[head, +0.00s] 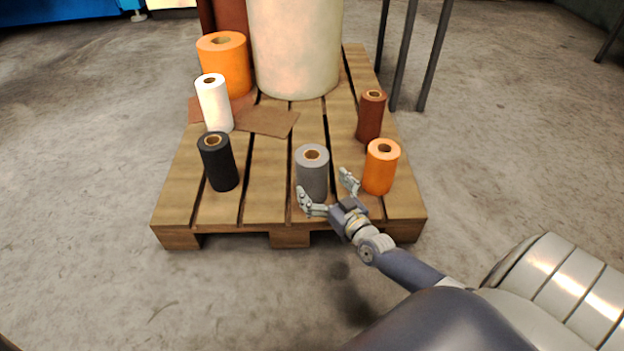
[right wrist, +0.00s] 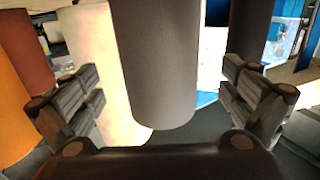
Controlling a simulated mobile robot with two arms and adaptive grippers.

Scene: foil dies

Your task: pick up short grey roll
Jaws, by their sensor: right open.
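The short grey roll (head: 312,171) stands upright on the wooden pallet (head: 268,196) near its front edge, in the head view. My right gripper (head: 328,186) is open at the front right of the roll, its fingers spread towards it. In the right wrist view the grey roll (right wrist: 158,65) fills the middle, between the two open fingers (right wrist: 165,105), with a gap to each finger. I cannot tell how deep between the fingers the roll is. My left gripper is not in view.
A short orange roll (head: 381,167) stands close to the right of my right gripper. A brown roll (head: 370,118), a black roll (head: 219,163), a white roll (head: 214,104), a large orange roll (head: 224,66) and a big cream roll (head: 295,45) also stand on the pallet.

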